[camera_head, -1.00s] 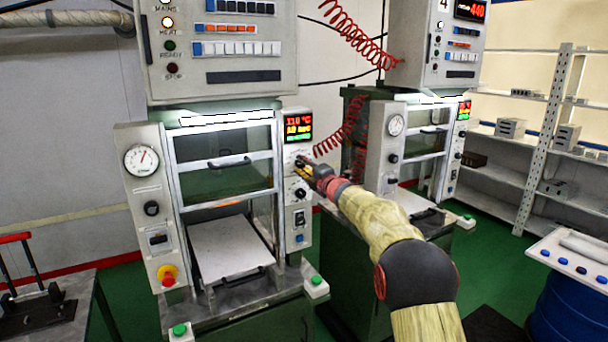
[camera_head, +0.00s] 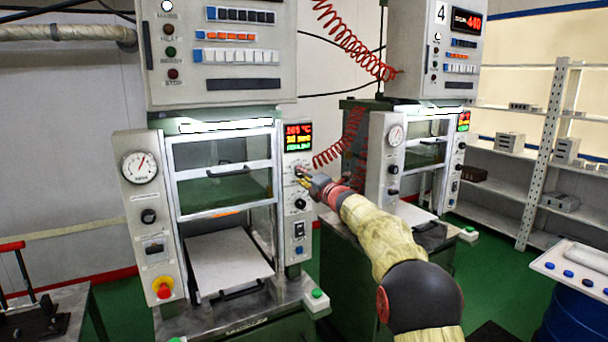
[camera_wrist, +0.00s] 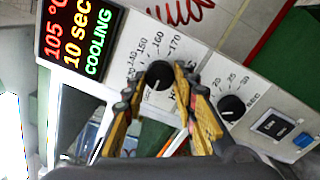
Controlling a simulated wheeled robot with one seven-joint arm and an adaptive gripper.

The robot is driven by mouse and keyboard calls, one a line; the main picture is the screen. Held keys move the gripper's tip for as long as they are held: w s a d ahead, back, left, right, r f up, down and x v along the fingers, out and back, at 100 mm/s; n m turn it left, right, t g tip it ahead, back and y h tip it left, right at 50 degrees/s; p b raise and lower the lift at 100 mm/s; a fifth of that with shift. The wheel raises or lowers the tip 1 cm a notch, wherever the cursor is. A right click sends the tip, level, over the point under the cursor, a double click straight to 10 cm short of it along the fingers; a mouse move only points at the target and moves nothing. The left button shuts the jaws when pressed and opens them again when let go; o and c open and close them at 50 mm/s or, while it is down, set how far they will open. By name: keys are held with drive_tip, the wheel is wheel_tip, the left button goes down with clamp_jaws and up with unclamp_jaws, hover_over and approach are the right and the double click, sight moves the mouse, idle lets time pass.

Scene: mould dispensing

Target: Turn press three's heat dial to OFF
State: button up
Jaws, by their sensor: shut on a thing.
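The heat dial (camera_wrist: 158,74) is a black round knob on a white panel, with a printed scale whose readable numbers run up to 170. My gripper (camera_wrist: 157,84) has its yellow fingers on either side of the knob and is shut on it. The lower part of the scale is partly hidden, and I cannot read the pointer surely. The display (camera_wrist: 82,38) beside it reads 105 °C, 10 sec, COOLING. In the head view my gripper (camera_head: 304,178) reaches the panel below this display (camera_head: 298,136), on the right side of the nearer press.
A second black dial (camera_wrist: 231,106), marked in seconds, sits close to my right finger, with a rocker switch (camera_wrist: 272,126) beyond. The press numbered 4 (camera_head: 440,14) stands to the right, behind my arm. A red coiled hose (camera_head: 340,140) hangs near the display.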

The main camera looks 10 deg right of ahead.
drive_tip(key=shift+r, duration=0.5)
drive_tip(key=o, duration=0.8)
drive_tip(key=shift+c, duration=0.2)
drive_tip(key=o, duration=0.4)
drive_tip(key=shift+f, duration=0.3)
drive_tip(key=v, duration=1.2)
drive_tip(key=shift+s, duration=0.1)
